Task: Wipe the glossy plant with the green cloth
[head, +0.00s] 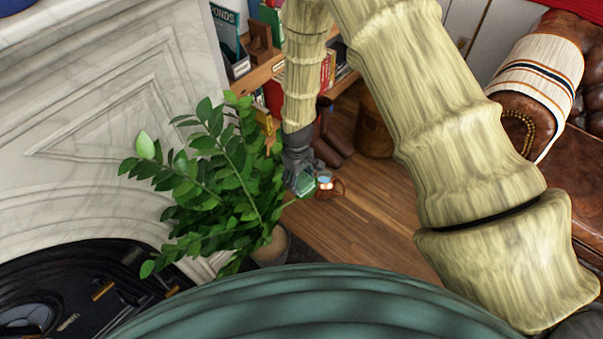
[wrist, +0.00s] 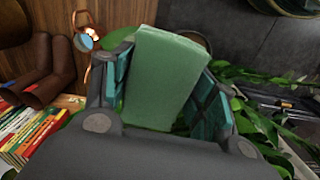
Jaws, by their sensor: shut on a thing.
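The glossy plant (head: 225,165) is a leafy green plant in a pot (head: 272,248) beside the marble fireplace in the head view. My gripper (head: 302,182) is at the right side of its leaves. In the wrist view my gripper (wrist: 160,85) is shut on the green cloth (wrist: 165,75), a folded light-green block between the two fingers. The cloth shows small in the head view (head: 304,184). Plant leaves (wrist: 255,125) lie behind and to the right of the fingers. I cannot tell whether the cloth touches a leaf.
A copper mug-like vessel (head: 328,187) is just right of my gripper in the head view. Brown boots (head: 333,146) and a bookshelf (head: 262,72) stand behind. The marble fireplace (head: 110,110) is left. Wooden floor (head: 365,225) is open to the right of the pot.

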